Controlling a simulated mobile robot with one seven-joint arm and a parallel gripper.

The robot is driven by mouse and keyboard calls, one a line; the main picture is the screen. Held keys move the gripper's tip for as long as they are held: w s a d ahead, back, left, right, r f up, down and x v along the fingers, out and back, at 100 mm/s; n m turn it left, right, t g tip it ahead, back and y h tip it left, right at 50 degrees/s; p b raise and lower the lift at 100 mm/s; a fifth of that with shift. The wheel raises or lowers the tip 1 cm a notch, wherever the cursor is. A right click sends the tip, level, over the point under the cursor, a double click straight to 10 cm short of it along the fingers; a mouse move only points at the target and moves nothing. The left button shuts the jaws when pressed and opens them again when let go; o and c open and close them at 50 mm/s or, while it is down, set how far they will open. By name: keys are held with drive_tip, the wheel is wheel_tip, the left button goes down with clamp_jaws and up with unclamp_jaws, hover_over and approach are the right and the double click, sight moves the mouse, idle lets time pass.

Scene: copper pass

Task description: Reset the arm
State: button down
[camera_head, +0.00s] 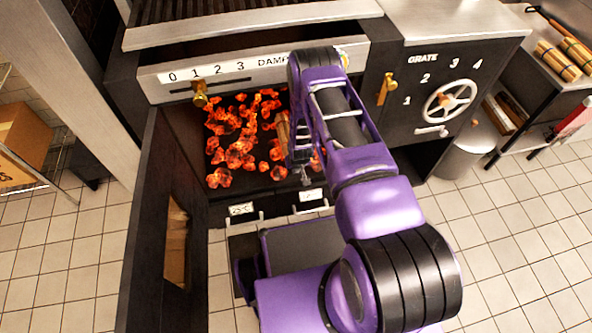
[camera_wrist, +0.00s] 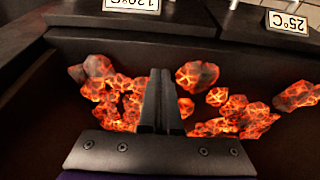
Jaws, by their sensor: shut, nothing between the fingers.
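My purple arm reaches forward from the bottom of the head view to the open firebox of a black grill. My gripper (camera_wrist: 161,100) shows in the wrist view with its two dark fingers together and nothing between them. It is above the glowing coals (camera_wrist: 218,112), which lie on both sides of the fingers. In the head view the coals (camera_head: 236,150) are spread over the firebox floor, and my arm hides part of them and the fingertips.
The grill's open door (camera_head: 152,225) stands at the left. A damper lever (camera_head: 199,93) and a grate wheel (camera_head: 448,102) are on the grill's front. A metal bin (camera_head: 466,152) stands at the right. Tiled floor is free at the lower right.

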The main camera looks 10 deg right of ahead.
drive_tip(key=p+v, duration=0.1)
drive_tip(key=v, duration=0.9)
drive_tip(key=shift+p, duration=0.35)
drive_tip(key=shift+w, duration=0.15)
